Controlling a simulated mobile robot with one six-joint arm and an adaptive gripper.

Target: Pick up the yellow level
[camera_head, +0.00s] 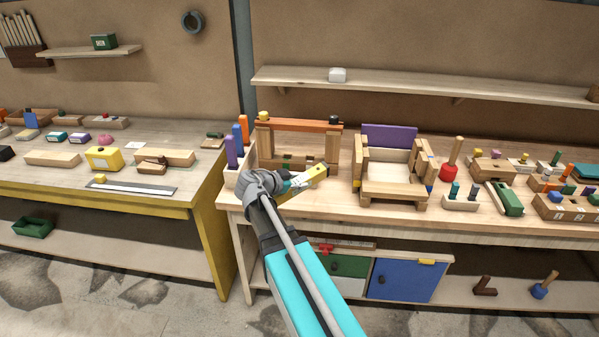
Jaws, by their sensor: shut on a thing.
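The yellow level (318,174) is a short yellow bar near the front left of the right-hand workbench, tilted up to the right. My gripper (301,181) is shut on its left part. My grey wrist and turquoise arm come in from below and hide some of the bench edge behind them. I cannot tell whether the level touches the bench top or hangs just above it.
A wooden frame with an orange top bar (300,125) stands right behind the level. A wooden chair-like assembly with a purple back (389,136) stands to the right. Blue, purple and orange pegs stand left in a holder (232,180). Another bench (192,188) is at left.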

